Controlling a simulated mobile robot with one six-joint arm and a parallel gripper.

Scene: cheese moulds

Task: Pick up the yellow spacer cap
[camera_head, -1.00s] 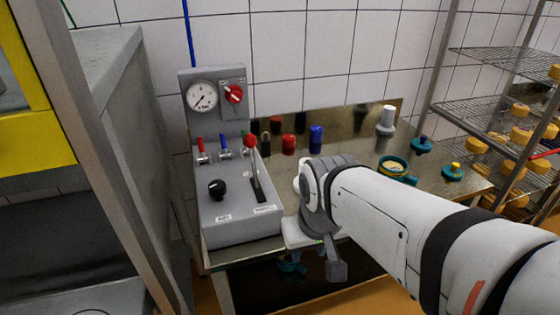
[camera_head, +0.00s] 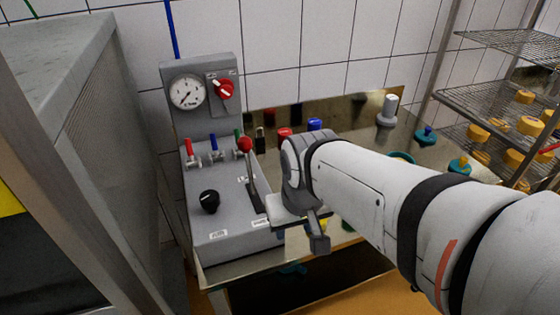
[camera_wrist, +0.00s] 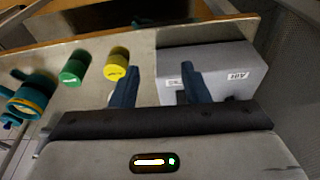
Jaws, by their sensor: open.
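The yellow spacer cap (camera_wrist: 117,63) is a short yellow cylinder standing on the steel table in the wrist view, left of my gripper (camera_wrist: 158,82) and just beyond its left fingertip. My gripper is open, with nothing between its two dark blue fingers. A green cap (camera_wrist: 76,68) stands to the left of the yellow one, with a small gap between them. In the head view my arm covers most of this part of the table, and I cannot clearly make out the yellow cap.
The grey control box (camera_head: 228,200) with gauge and lever stands close by; its corner (camera_wrist: 210,68) lies beyond my right finger. Red (camera_head: 284,133) and blue (camera_head: 315,124) pieces stand at the back. A wire rack (camera_head: 490,100) with yellow rounds is at right.

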